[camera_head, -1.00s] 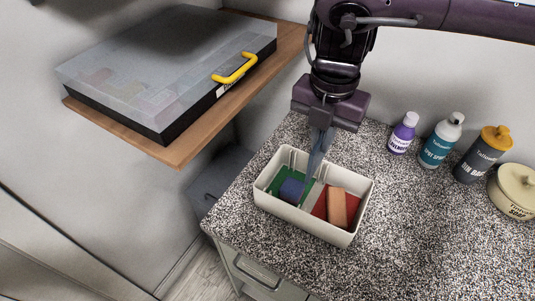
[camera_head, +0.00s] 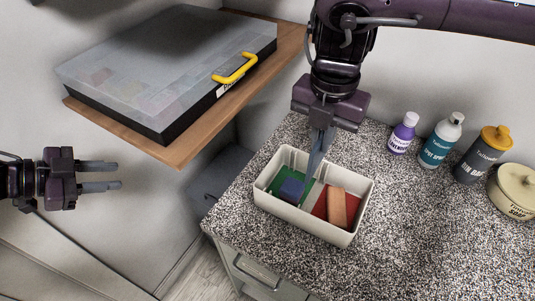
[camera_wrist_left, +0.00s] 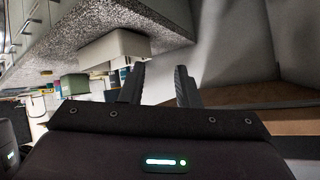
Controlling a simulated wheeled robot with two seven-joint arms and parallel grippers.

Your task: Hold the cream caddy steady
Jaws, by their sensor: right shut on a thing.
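The cream caddy (camera_head: 333,232) stands upright on the speckled counter. It has a green-floored compartment with a blue block (camera_head: 292,188) and a red-floored one with an orange-tan block (camera_head: 337,206). My right gripper (camera_head: 309,183) reaches down into the caddy, fingers together, at its middle divider beside the blue block; it is shut on the caddy there, though the fingertips are partly hard to make out. My left gripper (camera_head: 110,176) is open and empty, off to the left, well apart from the caddy. Its spread fingers show in the left wrist view (camera_wrist_left: 160,85).
A clear-lidded case (camera_head: 165,75) with a yellow handle (camera_head: 235,68) lies on a wooden shelf (camera_head: 185,152) at upper left. Bottles (camera_head: 441,140) and a round cream pot (camera_head: 514,190) stand at the counter's right. The counter (camera_head: 400,230) right of the caddy is clear.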

